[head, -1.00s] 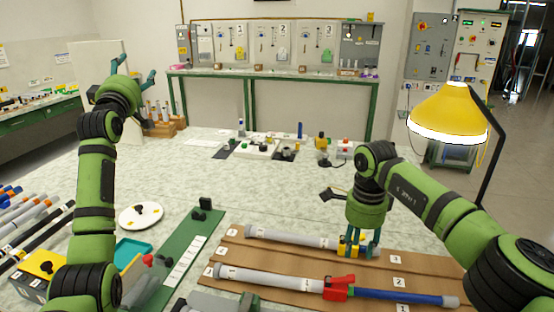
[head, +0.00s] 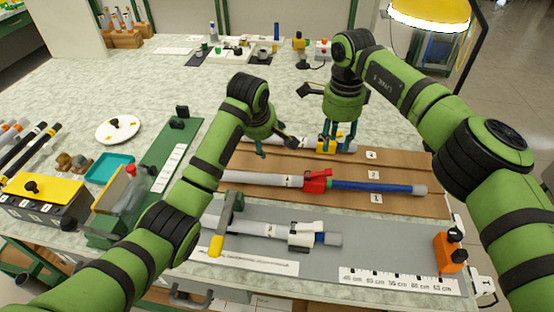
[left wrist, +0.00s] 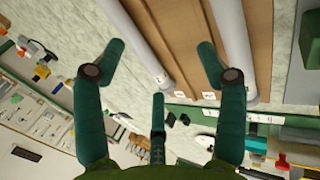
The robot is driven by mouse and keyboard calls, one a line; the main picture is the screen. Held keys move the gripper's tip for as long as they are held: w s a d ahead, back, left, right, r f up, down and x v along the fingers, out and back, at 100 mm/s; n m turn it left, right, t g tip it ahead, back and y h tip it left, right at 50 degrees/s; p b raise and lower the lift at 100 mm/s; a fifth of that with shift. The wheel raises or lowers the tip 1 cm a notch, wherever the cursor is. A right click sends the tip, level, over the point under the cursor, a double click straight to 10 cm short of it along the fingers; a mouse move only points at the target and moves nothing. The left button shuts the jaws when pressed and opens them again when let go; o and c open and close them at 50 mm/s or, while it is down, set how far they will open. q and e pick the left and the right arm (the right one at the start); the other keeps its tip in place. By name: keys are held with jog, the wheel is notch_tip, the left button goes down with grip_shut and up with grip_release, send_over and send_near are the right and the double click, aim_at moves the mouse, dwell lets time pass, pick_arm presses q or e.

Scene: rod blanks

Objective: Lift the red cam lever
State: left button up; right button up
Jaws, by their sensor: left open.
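The red cam lever (head: 318,180) sits on a red clamp on the middle rod, where the grey tube (head: 255,178) meets the blue rod (head: 380,187). My left gripper (head: 277,148) is open and empty, above the back of the brown board, up and left of the red lever. In the left wrist view the same gripper (left wrist: 160,47) has its fingers spread, with two grey tubes (left wrist: 231,45) beyond them; the red lever does not show there. My right gripper (head: 338,138) has its fingers at the yellow clamp (head: 330,144) on the back rod; its grip is unclear.
The brown board (head: 410,206) has numbered lanes. In front, a grey mat (head: 380,255) carries a rod with a white clamp (head: 305,236) and an orange block (head: 448,250). A green fixture (head: 190,140) and white plate (head: 118,131) stand left. A lamp (head: 430,14) hangs back right.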

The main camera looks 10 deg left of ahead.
pick_arm(q)
jog(key=g, duration=0.2)
send_over(277, 175)
jog(key=s, duration=0.2)
jog(key=f, duration=0.2)
jog(key=shift+w+f+n+y, duration=0.25)
jog(key=shift+f+n+y, duration=0.05)
jog(key=shift+f+n, duration=0.1)
jog(key=shift+s+d+f, duration=0.1)
jog(key=shift+s+f, duration=0.05)
jog(key=shift+f, duration=0.15)
jog(key=shift+x, duration=3.3)
jog(key=c, duration=1.4)
pick_arm(e)
jog(key=c, duration=0.4)
jog(key=shift+d+f, duration=0.15)
grip_shut()
jog(key=d+f+m+y, duration=0.1)
jog(key=d+f+y, duration=0.2)
jog(key=d+y, duration=0.3)
jog(key=shift+d, duration=0.95)
